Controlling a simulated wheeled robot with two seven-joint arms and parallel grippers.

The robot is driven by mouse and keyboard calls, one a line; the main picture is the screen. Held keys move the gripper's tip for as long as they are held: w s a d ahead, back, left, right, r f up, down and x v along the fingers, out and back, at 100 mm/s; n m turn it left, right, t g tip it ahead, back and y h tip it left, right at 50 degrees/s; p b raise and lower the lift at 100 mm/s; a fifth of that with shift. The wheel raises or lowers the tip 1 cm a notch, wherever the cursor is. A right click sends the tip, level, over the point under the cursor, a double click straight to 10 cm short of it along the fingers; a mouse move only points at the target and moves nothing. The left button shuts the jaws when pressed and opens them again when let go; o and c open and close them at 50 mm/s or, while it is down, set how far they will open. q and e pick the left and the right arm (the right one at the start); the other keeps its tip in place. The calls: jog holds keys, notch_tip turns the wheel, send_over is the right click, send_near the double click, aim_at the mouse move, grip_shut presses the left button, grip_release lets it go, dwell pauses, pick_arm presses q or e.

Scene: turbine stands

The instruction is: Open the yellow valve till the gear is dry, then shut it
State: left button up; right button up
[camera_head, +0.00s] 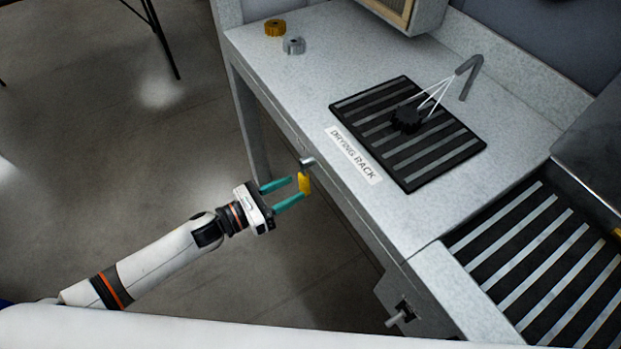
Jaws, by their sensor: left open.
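The yellow valve (304,183) is a small lever hanging down from a grey fitting on the front edge of the table. My left gripper (291,193) is open, with its two green fingers reaching to either side of the valve; I cannot tell whether they touch it. The dark gear (407,118) sits on the striped drying rack (408,181). A bent grey nozzle (470,74) stands behind it, and white streaks run from the nozzle to the gear. My right gripper is not in view.
A gold gear (275,28) and a silver gear (293,45) lie at the table's far left corner. A second striped rack (545,265) is at the lower right. A grey box with a handle (399,318) hangs below the table front. Open floor lies to the left.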

aim_at(300, 185)
pick_arm(q)
jog(key=x, duration=0.6)
jog(key=shift+w+d+b, duration=0.15)
jog(key=shift+b, duration=0.2)
jog(key=shift+c, duration=0.2)
grip_shut()
